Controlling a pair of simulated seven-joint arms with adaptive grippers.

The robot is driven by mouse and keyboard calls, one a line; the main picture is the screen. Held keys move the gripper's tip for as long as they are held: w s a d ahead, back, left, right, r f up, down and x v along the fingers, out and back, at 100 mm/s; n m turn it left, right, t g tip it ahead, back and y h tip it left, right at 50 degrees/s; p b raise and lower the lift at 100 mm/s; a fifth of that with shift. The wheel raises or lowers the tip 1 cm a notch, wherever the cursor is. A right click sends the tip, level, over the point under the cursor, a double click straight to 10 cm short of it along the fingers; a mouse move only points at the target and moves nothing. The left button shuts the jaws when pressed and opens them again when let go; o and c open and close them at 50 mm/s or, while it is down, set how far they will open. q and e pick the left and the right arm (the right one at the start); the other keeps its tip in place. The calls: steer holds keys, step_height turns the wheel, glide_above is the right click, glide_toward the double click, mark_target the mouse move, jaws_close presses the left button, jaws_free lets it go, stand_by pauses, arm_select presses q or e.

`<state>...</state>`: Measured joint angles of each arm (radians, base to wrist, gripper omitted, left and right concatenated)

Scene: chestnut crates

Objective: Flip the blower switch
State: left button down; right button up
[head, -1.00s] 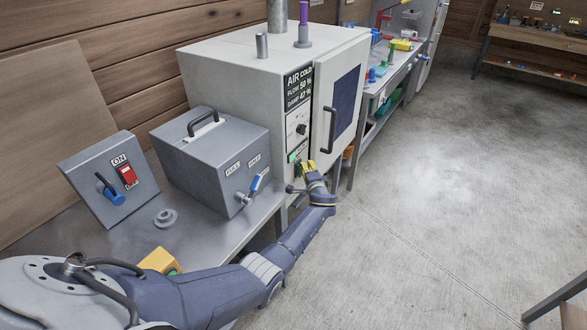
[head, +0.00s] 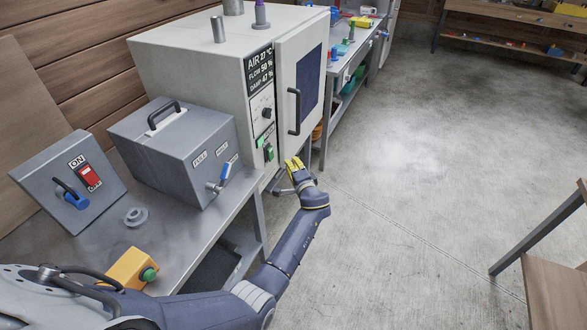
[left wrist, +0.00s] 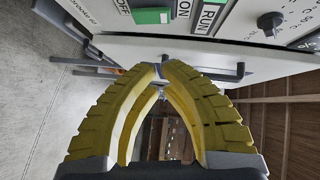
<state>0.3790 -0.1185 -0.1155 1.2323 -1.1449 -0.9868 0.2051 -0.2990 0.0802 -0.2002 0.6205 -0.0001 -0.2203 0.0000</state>
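A large pale grey cabinet (head: 195,70) stands on the bench with a display, a dial and green controls on its front. A green rocker switch (left wrist: 153,15) shows in the left wrist view between OFF and ON labels; it also shows small on the cabinet front in the head view (head: 268,152). I cannot read the word blower there. A green patch beside RUN (left wrist: 216,2) is cut by the frame's top edge. My left gripper (head: 292,164) is just in front of and below the switch, apart from it; its yellow fingertips meet (left wrist: 162,66), empty. My right gripper is out of view.
A black-handled door (head: 300,90) is on the cabinet's right. A grey lidded box with a blue-handled valve (head: 222,175), an ON/OFF panel (head: 68,185) and a yellow box with a green button (head: 130,270) sit left. Open floor lies right.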

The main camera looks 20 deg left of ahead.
arm_select(q)
steer(key=shift+v, duration=1.15)
